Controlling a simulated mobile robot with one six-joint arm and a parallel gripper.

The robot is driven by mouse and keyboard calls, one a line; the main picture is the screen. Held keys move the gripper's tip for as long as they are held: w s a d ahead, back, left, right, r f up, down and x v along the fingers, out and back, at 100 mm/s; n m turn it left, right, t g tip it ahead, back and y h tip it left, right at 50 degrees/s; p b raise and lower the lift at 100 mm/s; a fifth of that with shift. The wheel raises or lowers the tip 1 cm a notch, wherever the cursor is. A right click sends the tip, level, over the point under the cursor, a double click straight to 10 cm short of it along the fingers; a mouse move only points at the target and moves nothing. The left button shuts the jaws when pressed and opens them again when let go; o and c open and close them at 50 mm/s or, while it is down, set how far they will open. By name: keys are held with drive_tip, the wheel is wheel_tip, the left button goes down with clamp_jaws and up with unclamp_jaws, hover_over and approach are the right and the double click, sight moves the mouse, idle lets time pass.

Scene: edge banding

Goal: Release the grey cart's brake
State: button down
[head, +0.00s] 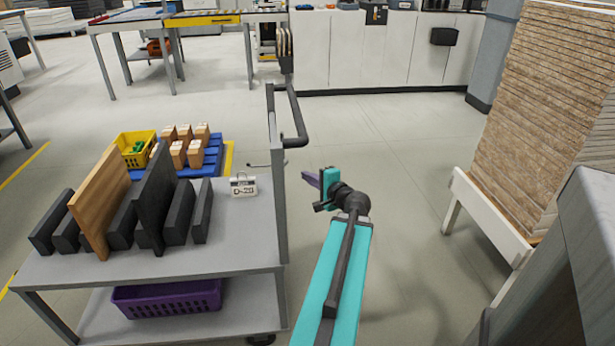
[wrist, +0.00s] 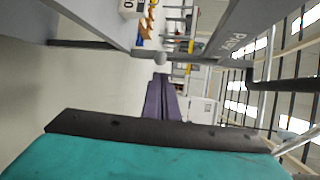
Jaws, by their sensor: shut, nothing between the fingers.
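The grey cart (head: 240,258) stands at the left in the head view, with a two-shelf frame and a bent grey push handle (head: 296,115) on its right end. A dark caster (head: 261,340) shows partly at the bottom. My gripper (head: 311,179) is just right of the cart's upright, apart from it in this view. Its purple fingers are shut and empty, and also show in the wrist view (wrist: 160,98), with the cart's grey edge (wrist: 95,22) beyond.
The cart carries upright dark and wooden boards (head: 100,204), a D-28 card (head: 243,185) and a purple basket (head: 168,298) below. A yellow bin (head: 134,148) stands behind. A stack of boards (head: 545,110) on a white stand is at the right. Floor beyond my gripper is clear.

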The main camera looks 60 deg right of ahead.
sight(285, 164)
drive_tip(key=shift+x, duration=6.3)
drive_tip(key=shift+w+d+f+b, duration=0.1)
drive_tip(key=shift+f+b, duration=0.2)
drive_tip(key=shift+b, duration=0.8)
